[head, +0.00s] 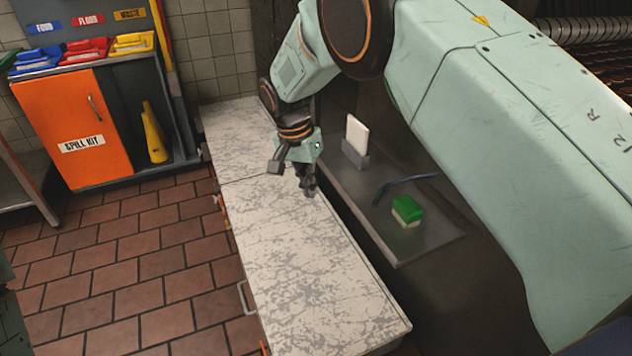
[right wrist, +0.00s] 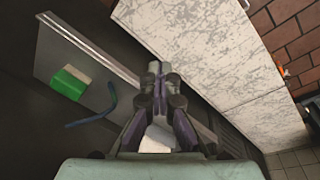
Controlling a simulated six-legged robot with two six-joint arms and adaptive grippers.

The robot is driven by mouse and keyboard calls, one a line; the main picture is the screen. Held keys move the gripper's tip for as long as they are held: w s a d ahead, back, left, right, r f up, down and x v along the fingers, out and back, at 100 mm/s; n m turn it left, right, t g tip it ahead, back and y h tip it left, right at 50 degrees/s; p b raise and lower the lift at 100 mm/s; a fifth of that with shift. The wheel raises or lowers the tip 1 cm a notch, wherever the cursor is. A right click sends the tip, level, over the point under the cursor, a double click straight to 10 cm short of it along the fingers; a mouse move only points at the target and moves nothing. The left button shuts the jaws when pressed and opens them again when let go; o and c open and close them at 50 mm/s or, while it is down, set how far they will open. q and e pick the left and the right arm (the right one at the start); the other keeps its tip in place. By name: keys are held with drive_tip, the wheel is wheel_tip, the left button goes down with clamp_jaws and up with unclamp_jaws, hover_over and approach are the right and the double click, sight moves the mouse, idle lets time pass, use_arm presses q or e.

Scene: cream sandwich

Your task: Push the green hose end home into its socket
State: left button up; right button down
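I cannot make out a green hose end or its socket in either view. My right gripper (head: 309,187) is over the mottled white counter top (head: 300,270), near its right edge. In the right wrist view, the right gripper's fingertips (right wrist: 158,70) are together with nothing visible between them. My left gripper is not in view.
A lower grey metal shelf (head: 430,240) right of the counter holds a green-and-white sponge (head: 407,211), a dark blue curved piece (head: 402,184) and a white card in a grey holder (head: 357,135). An orange spill kit cabinet (head: 75,130) stands far left. Most of the counter is clear.

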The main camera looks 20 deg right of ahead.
drive_tip(key=c, duration=2.1)
unclamp_jaws()
drive_tip(key=o, duration=1.7)
drive_tip(key=shift+w, duration=0.1)
